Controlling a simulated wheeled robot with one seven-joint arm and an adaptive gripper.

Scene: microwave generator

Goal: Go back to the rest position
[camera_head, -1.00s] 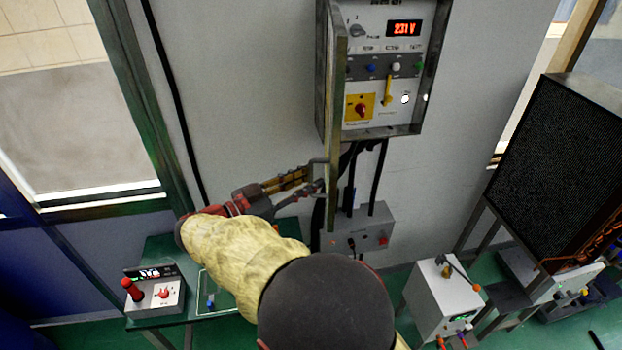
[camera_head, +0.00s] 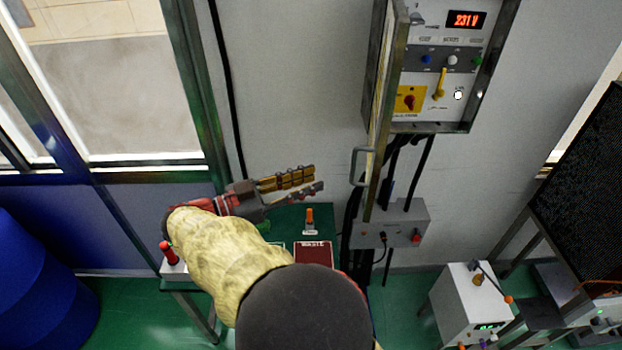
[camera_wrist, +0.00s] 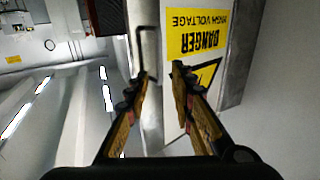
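My gripper (camera_head: 317,178) is open and empty in the head view, its two fingers pointing right. A gap separates it from the handle (camera_head: 355,168) on the open door (camera_head: 386,120) of the control cabinet (camera_head: 470,128). In the wrist view my gripper (camera_wrist: 161,72) has its fingertips apart, with nothing between them. The door's edge (camera_wrist: 149,60) and a yellow "DANGER HIGH VOLTAGE" label (camera_wrist: 195,33) show beyond the fingers. My sleeved arm hides part of the table below.
A green table (camera_head: 285,218) with a red "WASTE" box (camera_head: 313,253) stands below my gripper. A grey box (camera_head: 400,226) with cables is on the wall. A blue barrel (camera_head: 35,285) stands at left, a white device (camera_head: 470,305) at right. Bare wall lies left of the door.

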